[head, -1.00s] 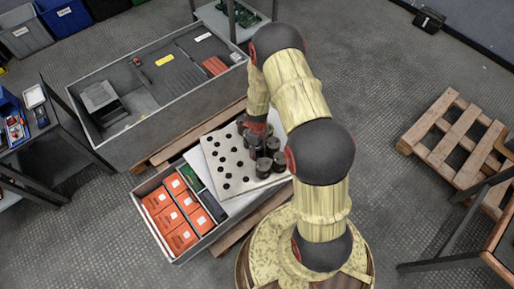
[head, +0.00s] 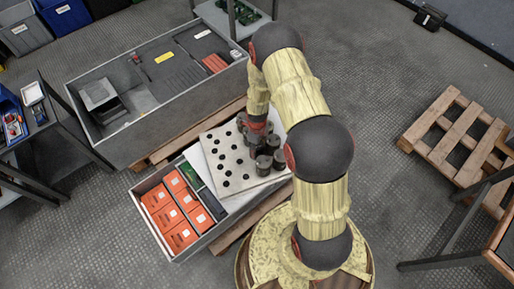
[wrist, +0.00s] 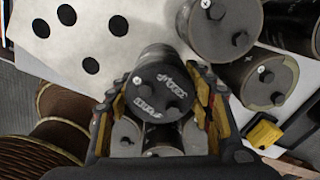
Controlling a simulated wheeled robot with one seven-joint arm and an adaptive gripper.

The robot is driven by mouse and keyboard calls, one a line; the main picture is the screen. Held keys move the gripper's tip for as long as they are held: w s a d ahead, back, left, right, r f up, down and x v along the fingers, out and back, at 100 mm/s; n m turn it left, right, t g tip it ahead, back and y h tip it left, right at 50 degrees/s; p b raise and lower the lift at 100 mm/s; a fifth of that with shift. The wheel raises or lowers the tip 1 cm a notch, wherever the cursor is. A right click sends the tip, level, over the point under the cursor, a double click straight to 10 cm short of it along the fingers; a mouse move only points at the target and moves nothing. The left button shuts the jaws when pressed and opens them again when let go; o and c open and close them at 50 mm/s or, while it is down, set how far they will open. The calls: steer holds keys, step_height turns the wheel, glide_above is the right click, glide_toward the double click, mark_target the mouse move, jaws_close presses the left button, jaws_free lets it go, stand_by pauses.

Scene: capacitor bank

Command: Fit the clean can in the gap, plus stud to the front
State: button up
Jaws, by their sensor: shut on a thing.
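My gripper (wrist: 161,92) is shut on a dark can (wrist: 146,82) with pale print on its grey top. Further cans (wrist: 124,137) show between the fingers, below the held one. In the head view, my gripper (head: 257,127) is among the upright cans (head: 265,163) on a white holed plate (head: 223,172); the gap cannot be made out.
A grey drawer (head: 152,222) with orange boxes (head: 180,236) lies left of the plate. The large grey cabinet (head: 170,122) is behind it. A yellow block (wrist: 262,134) lies right of my gripper. The plate's left part is clear of cans. A pallet (head: 450,135) lies right.

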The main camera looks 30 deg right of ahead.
steer(key=shift+f+b, duration=0.4)
steer(key=shift+f, duration=0.3)
stand_by(1.3)
steer(key=o, duration=1.7)
steer(key=shift+o, duration=0.2)
step_height(320, 180, up, 12)
